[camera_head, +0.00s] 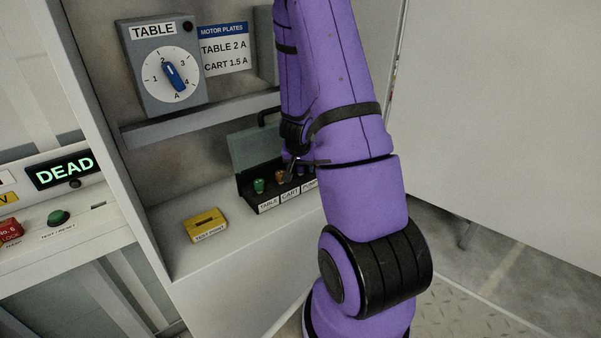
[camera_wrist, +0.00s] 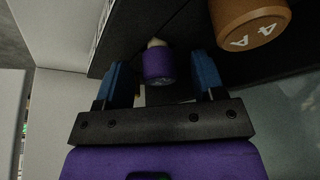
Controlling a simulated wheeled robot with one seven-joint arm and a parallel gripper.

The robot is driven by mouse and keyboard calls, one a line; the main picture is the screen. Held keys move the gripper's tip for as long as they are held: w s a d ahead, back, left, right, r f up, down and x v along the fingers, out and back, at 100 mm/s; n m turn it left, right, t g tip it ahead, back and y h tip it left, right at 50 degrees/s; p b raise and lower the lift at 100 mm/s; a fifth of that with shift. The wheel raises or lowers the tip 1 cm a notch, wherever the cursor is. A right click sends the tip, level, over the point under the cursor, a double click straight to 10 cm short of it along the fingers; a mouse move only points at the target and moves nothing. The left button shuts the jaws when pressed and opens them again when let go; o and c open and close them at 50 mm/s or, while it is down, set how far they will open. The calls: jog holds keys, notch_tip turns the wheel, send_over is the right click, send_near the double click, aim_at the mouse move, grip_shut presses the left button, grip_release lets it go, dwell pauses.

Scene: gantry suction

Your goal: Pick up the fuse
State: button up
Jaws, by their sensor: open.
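In the wrist view a small purple fuse (camera_wrist: 158,66) with a pale tip stands between the two blue fingers of my gripper (camera_wrist: 161,72). The fingers are open, with a gap on each side of the fuse. An orange fuse (camera_wrist: 250,20) marked 4 A is at the upper right, outside the right finger. In the head view a dark fuse box (camera_head: 267,201) with labels TABLE, CART and a partly hidden third holds a green fuse (camera_head: 259,186) and an orange fuse (camera_head: 280,177). My arm and gripper cover the box's right end.
A yellow TEST POINT block (camera_head: 206,226) sits on the ledge left of the box. A ledge rail (camera_head: 200,122) runs above, under the TABLE dial (camera_head: 172,75). A raised lid (camera_head: 253,145) stands behind the fuses. A DEAD display (camera_head: 64,170) glows at left.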

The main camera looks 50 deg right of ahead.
jog(key=shift+w+f, duration=0.1)
jog(key=shift+f, duration=0.15)
jog(key=c, duration=1)
jog(key=shift+d, duration=0.1)
